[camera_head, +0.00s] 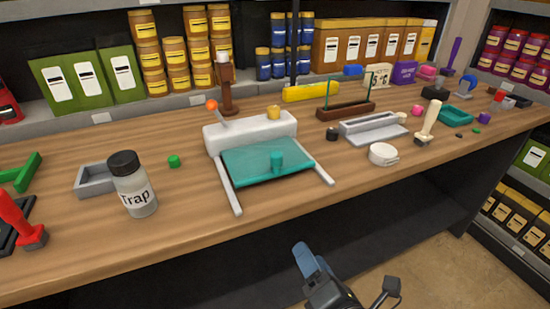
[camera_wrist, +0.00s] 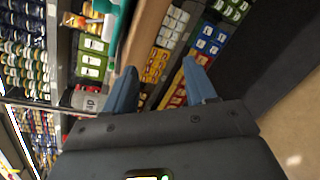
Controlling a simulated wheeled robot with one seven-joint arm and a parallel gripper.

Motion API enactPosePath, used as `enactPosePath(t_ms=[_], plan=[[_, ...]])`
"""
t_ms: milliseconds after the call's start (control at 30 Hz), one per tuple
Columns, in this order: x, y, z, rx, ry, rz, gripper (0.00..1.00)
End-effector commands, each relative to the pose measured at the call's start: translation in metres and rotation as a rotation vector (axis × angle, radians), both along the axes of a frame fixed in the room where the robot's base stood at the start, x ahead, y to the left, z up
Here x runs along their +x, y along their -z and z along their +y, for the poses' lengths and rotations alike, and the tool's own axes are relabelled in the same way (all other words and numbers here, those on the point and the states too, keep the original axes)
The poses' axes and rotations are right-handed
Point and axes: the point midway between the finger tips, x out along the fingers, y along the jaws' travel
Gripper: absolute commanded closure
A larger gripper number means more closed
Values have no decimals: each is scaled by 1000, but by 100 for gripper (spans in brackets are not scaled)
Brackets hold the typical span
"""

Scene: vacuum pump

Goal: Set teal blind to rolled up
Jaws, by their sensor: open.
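The teal blind (camera_head: 255,166) lies on the wooden counter, drawn out flat toward the front edge from a white housing (camera_head: 228,135). Two pale rails run along its left and right sides, and a short teal knob (camera_head: 277,160) stands on the sheet. My gripper (camera_head: 315,264) is below and in front of the counter edge, apart from the blind. In the wrist view its blue fingers (camera_wrist: 160,86) are spread with nothing between them. A teal strip at the top of that view appears to be part of the blind (camera_wrist: 112,24).
A jar labelled Trap (camera_head: 135,188) and a grey tray (camera_head: 97,179) stand left of the blind. A white round container (camera_head: 383,154) and a grey metal tray (camera_head: 375,132) lie to its right. Shelves with boxes and jars stand behind. The counter's front edge lies between my gripper and the blind.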

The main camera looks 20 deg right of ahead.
Motion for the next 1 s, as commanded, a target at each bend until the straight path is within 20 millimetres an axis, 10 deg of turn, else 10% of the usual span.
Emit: enactPosePath(t_ms=[533,1000], plan=[[124,-89,4,-865,64,-8,44],[176,-102,-8,-971,86,5,44]])
